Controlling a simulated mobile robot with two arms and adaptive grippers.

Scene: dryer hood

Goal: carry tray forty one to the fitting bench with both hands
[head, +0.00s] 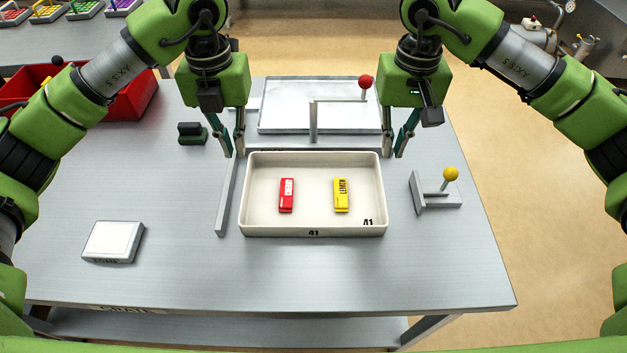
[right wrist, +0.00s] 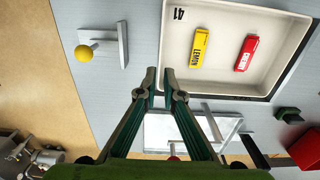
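Tray forty one (head: 313,201) is a cream, shallow tray marked 41, flat on the grey metal table. It holds a red CHERRY pack (head: 286,195) and a yellow LEMON pack (head: 341,195). My left gripper (head: 233,155) points down with fingers apart, just outside the tray's back left corner. My right gripper (head: 393,155) points down at the back right corner, fingers slightly apart. In the right wrist view, its fingertips (right wrist: 160,73) lie either side of the tray's side rim line; I cannot tell whether they touch it. I cannot tell which surface is the fitting bench.
A metal strip (head: 226,200) lies left of the tray. A yellow-knobbed lever (head: 437,190) stands right. Behind are a grey plate (head: 290,118) and red-knobbed lever (head: 366,83). A white-topped block (head: 113,241) and red bin (head: 120,97) stand left. The table's front strip is clear.

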